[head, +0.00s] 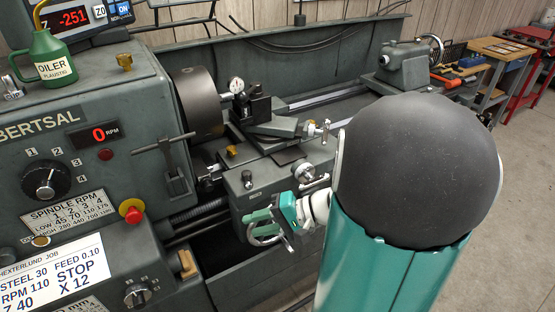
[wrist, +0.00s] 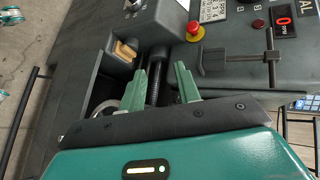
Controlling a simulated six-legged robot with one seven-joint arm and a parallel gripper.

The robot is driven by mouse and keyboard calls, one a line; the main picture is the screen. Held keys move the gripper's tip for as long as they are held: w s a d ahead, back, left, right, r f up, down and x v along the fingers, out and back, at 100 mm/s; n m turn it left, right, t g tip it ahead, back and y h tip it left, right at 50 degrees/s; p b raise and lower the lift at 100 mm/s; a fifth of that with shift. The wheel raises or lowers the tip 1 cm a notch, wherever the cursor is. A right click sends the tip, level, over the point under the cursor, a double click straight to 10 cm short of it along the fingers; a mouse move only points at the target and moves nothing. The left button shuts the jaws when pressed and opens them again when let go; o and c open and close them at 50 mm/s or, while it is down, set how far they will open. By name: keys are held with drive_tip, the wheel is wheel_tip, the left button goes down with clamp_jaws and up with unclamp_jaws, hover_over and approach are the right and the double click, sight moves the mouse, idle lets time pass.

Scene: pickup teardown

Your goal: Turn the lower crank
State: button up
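A silver handwheel (head: 266,238), which I take as the lower crank, is low on the front of the grey-green lathe carriage. In the wrist view a small part of its rim (wrist: 133,97) shows behind the left finger. My gripper (head: 262,218), with green fingers, is right at this wheel and covers part of it. In the wrist view the gripper (wrist: 160,70) is open, with a clear gap between its fingers. I cannot tell whether a finger touches the wheel. A second silver crank (head: 312,180) sits higher on the carriage, partly hidden by my arm.
The lathe headstock (head: 75,150) fills the left, with a red stop button (head: 132,210) and a lever (head: 167,150). A chuck (head: 200,100) and tailstock (head: 404,66) stand behind the carriage. An oiler (head: 50,62) stands on top. Open floor is at right.

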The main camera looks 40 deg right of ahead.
drive_tip(key=d+f+m+t+h, duration=0.2)
drive_tip(key=d+m+t+h, duration=0.15)
drive_tip(key=d, duration=0.35)
drive_tip(key=d+f+m+t+h, duration=0.2)
drive_tip(key=d+m+t, duration=0.15)
drive_tip(key=d, duration=0.35)
drive_tip(key=m+t+h, duration=0.3)
drive_tip(key=m+h, duration=0.1)
drive_tip(key=h, duration=0.3)
approach(316, 184)
drive_tip(key=shift+y, duration=0.25)
drive_tip(key=w, duration=0.3)
drive_tip(key=w+d, duration=0.1)
drive_tip(key=w, duration=0.7)
drive_tip(key=shift+d+r, duration=0.15)
drive_tip(key=shift+r, duration=0.1)
clamp_jaws()
